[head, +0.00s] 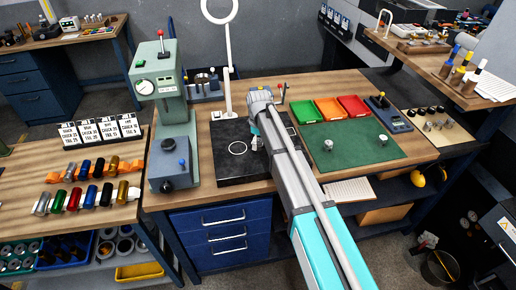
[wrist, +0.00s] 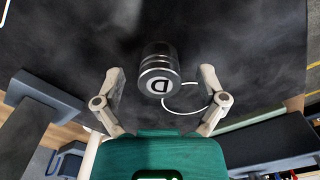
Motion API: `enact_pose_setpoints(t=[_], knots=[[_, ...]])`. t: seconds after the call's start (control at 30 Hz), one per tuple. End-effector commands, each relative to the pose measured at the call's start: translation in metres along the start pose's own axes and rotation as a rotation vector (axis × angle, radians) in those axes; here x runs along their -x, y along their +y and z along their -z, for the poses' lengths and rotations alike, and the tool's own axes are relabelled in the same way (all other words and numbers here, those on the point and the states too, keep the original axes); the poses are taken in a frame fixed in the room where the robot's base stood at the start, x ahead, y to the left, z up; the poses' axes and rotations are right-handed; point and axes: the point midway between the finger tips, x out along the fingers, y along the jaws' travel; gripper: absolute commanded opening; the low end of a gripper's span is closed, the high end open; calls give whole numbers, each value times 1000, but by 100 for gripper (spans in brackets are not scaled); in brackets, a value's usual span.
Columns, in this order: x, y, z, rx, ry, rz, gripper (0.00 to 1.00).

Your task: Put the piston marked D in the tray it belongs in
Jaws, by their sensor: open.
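The piston marked D (wrist: 158,62) is a short silver cylinder with ring grooves. Its letter shows on a pale disc on the end facing the wrist camera. It is at the black plate (head: 238,171), beside a white circle outline. My gripper (wrist: 161,78) is open, one finger on each side of the piston, with visible gaps. In the head view my arm reaches over the plate and largely hides the piston. A green tray (head: 305,111), an orange tray (head: 329,109) and a red tray (head: 354,105) stand in a row to the right.
A green mat (head: 350,155) in front of the trays bears two metal pistons (head: 327,145) (head: 382,140). A grey-green press (head: 160,95) stands left of the plate. A tall white ring stand (head: 228,60) rises behind it. A digital scale (head: 390,115) is right of the trays.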

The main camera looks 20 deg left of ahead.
Motion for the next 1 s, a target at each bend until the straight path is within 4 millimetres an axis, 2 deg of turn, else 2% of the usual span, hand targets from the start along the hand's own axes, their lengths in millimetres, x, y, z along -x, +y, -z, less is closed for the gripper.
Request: enact_pose_setpoints(t=[0.13, 0.77, 1.0], knots=[[-8, 0, 0, 0, 0, 0, 91], [-7, 0, 0, 1, 0, 0, 91], [-7, 0, 1, 1, 0, 0, 48]])
